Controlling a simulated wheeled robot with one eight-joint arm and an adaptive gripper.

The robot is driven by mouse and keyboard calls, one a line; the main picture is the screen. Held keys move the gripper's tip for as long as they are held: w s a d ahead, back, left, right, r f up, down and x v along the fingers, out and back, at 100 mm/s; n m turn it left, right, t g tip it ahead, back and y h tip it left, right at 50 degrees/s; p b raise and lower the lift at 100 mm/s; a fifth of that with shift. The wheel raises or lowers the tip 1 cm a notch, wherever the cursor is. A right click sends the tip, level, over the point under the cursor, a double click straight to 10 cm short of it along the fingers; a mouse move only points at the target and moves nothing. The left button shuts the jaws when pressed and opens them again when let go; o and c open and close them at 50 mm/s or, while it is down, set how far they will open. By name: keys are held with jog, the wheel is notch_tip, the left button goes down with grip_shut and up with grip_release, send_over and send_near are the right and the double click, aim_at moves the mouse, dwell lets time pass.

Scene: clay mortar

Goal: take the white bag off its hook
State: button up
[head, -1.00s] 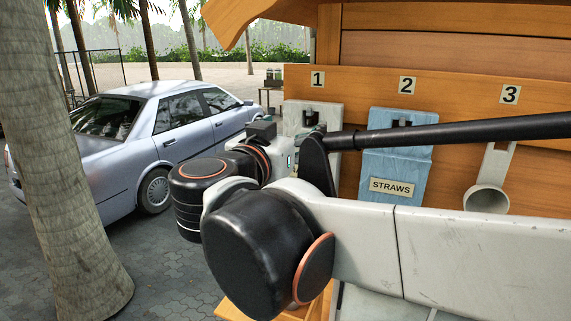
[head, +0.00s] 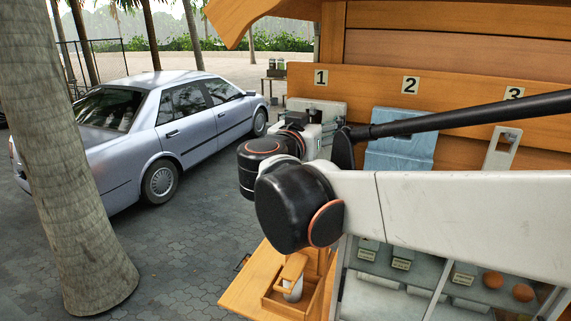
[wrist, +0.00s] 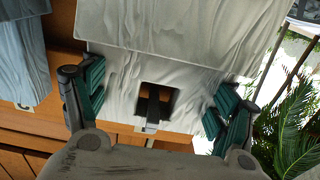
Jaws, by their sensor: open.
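The white bag (head: 332,106) hangs on the orange wood board below label 1, mostly hidden by my wrist in the head view. In the wrist view the white bag (wrist: 175,40) fills the middle, with a dark hook (wrist: 152,104) through the square hole near its edge. My gripper (wrist: 158,102) is open, one green-padded finger on each side of the hole. The fingers overlap the bag in the picture; I cannot tell whether they touch it. My gripper's fingers are hidden in the head view.
Below is a glass-topped case (head: 405,272) and a wooden box with a white cup (head: 291,287). A car (head: 165,125) and tree trunk (head: 60,160) stand left.

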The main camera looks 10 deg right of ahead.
jog(key=c, duration=1.2)
jog(key=shift+o, duration=0.2)
jog(key=shift+r, duration=0.75)
jog(key=b+v, duration=0.3)
jog(key=v, duration=1.5)
